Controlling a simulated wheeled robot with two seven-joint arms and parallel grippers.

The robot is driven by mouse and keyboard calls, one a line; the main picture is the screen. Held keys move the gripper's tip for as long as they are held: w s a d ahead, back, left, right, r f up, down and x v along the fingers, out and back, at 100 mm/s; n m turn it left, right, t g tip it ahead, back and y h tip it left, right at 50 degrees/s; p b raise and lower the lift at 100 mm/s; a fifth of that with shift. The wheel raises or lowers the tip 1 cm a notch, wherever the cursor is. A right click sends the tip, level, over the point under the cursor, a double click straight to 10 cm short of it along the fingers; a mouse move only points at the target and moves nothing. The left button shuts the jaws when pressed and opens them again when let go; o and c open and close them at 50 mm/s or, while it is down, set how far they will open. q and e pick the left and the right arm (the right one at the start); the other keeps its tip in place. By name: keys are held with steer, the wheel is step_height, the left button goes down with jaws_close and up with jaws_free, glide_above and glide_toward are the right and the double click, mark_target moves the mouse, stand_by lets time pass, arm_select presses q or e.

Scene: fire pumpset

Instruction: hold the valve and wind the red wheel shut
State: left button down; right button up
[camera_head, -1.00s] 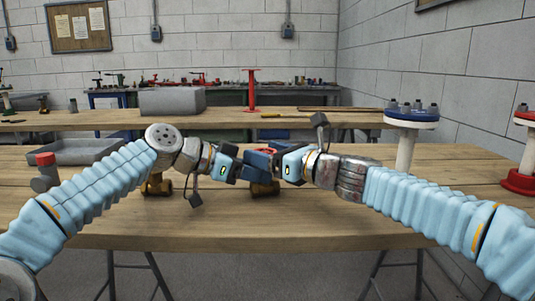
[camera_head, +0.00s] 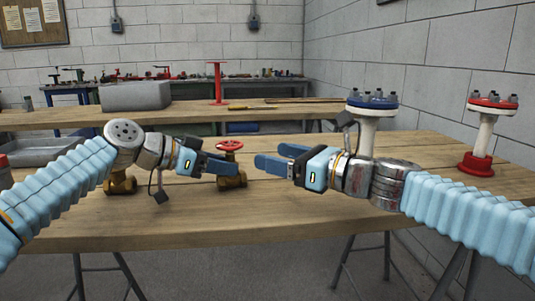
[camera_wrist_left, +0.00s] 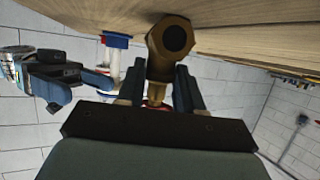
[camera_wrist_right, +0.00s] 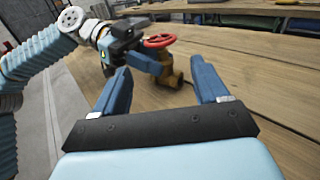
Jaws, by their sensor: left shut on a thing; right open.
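The brass valve (camera_head: 231,181) stands on the wooden table with its red wheel (camera_head: 229,146) on top. My left gripper (camera_head: 222,168) is shut on the valve's body from the left, below the wheel. The left wrist view shows the brass valve (camera_wrist_left: 170,45) between the two fingers. My right gripper (camera_head: 275,163) is open and empty, a little to the right of the valve, with its fingers pointing at it. In the right wrist view the red wheel (camera_wrist_right: 159,41) and the valve appear ahead, beyond the open fingers.
Another brass fitting (camera_head: 122,184) stands behind my left wrist. A blue-topped white pipe stand (camera_head: 368,125) is behind my right wrist, and a red-topped one (camera_head: 485,135) is at the right. A grey tray (camera_head: 50,150) lies at the left. The table front is clear.

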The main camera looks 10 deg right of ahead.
steer(key=n+g+y, duration=0.4)
steer(key=n+g, duration=0.2)
steer(key=g, duration=0.2)
glide_toward(229, 141)
steer(key=x, duration=0.6)
steer(key=s+x, duration=0.1)
steer(key=x, duration=0.2)
steer(key=shift+a+f, duration=0.1)
steer(key=shift+a, duration=0.35)
